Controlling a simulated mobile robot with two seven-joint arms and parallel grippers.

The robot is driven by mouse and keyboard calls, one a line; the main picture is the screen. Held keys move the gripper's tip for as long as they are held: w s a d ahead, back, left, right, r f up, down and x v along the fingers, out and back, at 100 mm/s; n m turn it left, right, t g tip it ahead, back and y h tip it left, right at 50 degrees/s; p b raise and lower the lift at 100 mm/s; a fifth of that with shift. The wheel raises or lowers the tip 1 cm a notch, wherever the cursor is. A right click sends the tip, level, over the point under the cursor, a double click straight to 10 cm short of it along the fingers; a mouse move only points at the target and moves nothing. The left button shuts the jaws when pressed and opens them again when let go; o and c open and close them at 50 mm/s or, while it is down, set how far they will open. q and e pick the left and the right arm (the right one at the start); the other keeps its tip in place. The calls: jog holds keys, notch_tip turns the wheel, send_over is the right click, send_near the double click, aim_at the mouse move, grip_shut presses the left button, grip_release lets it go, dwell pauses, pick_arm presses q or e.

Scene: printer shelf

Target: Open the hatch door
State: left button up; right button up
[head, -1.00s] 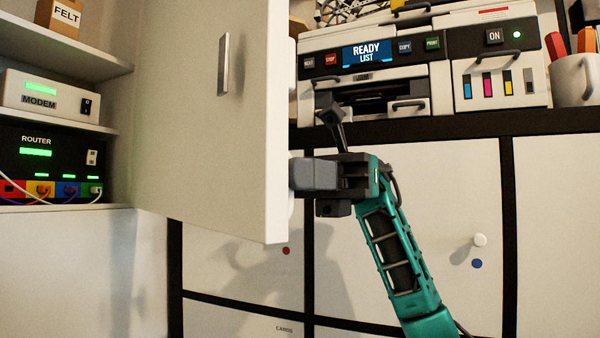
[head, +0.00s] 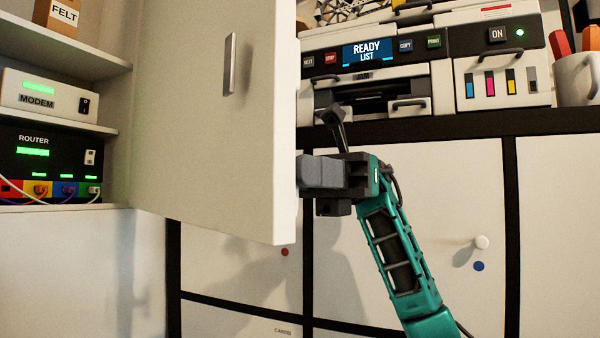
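The hatch door (head: 205,130) is a tall white panel with a vertical metal handle (head: 230,64). It stands swung out to the right of the left-hand cubby, which is open to view. My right gripper (head: 318,172) is at the door's right edge, with its grey fingers pointing left. The fingertips meet or pass behind that edge and are partly hidden, so I cannot tell contact or finger spacing. My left gripper is not in view.
The open cubby holds a modem (head: 46,97), a router (head: 50,162) with cables, and a FELT box (head: 57,16). A printer (head: 400,70) and a mug (head: 576,80) stand on the dark shelf at right. White cabinet fronts with a round knob (head: 481,242) lie below.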

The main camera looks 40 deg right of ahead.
jog(key=shift+o, duration=0.4)
jog(key=shift+s, duration=0.1)
notch_tip(320, 180, up, 11)
jog(key=p, duration=0.3)
notch_tip(320, 180, up, 9)
jog(key=p, duration=0.3)
send_over(299, 64)
jog(key=w+d, duration=0.1)
jog(key=w, duration=0.1)
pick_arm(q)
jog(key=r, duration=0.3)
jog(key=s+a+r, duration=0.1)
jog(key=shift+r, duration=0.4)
pick_arm(e)
jog(key=shift+s+d, duration=0.2)
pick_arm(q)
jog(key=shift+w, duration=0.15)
pick_arm(e)
jog(key=shift+c, duration=0.4)
